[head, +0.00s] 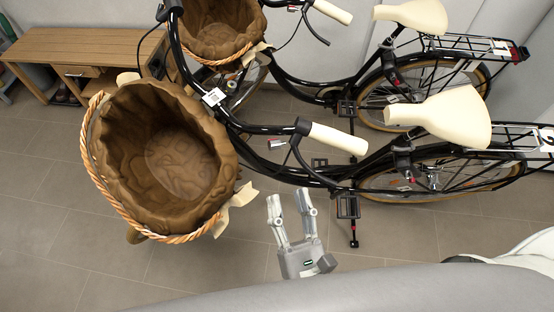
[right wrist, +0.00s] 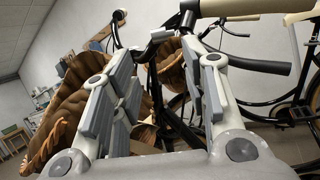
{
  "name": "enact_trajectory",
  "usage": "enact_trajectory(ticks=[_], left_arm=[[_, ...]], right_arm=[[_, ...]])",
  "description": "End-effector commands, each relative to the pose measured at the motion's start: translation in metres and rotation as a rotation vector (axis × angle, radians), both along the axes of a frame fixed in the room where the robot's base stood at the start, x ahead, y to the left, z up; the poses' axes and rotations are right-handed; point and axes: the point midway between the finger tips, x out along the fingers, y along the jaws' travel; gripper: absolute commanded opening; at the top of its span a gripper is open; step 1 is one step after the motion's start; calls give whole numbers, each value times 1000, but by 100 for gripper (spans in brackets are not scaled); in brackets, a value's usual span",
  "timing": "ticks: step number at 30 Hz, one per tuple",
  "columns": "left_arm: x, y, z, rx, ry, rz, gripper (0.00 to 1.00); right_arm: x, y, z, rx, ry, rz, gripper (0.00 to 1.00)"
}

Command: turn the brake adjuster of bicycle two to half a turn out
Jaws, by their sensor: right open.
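Two black bicycles stand side by side. The nearer bicycle (head: 262,130) has a cream grip (head: 338,138), a black brake lever (head: 303,160) and a small silver part (head: 277,144) by the handlebar. I cannot tell whether that part is the brake adjuster. White tags show on both bicycles, too small to read, so I cannot tell which is bicycle two. My right gripper (head: 289,197) is open and empty, below the nearer handlebar in the head view and apart from it. In the right wrist view its fingers (right wrist: 155,60) are spread, with handlebar parts beyond them. My left gripper is out of view.
A large brown-lined wicker basket (head: 118,198) hangs at the nearer bicycle's front, left of my right gripper. The farther bicycle (head: 300,84) stands close behind with its own basket (head: 215,28). A wooden bench (head: 95,45) is at the back left. Tiled floor (head: 400,240) is clear in front.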

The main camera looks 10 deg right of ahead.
Motion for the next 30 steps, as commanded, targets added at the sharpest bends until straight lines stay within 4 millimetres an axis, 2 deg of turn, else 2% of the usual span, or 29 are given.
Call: enact_trajectory(ticks=[7,15,21,28,30], left_arm=[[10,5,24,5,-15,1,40],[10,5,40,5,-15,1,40],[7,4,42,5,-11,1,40],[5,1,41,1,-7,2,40],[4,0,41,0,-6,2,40]], right_arm=[[42,3,24,-2,-3,-5,41],[81,6,37,-4,0,-3,41],[92,7,39,-4,2,-1,41],[92,7,38,-5,2,-2,41],[92,7,38,-5,2,-2,35]])
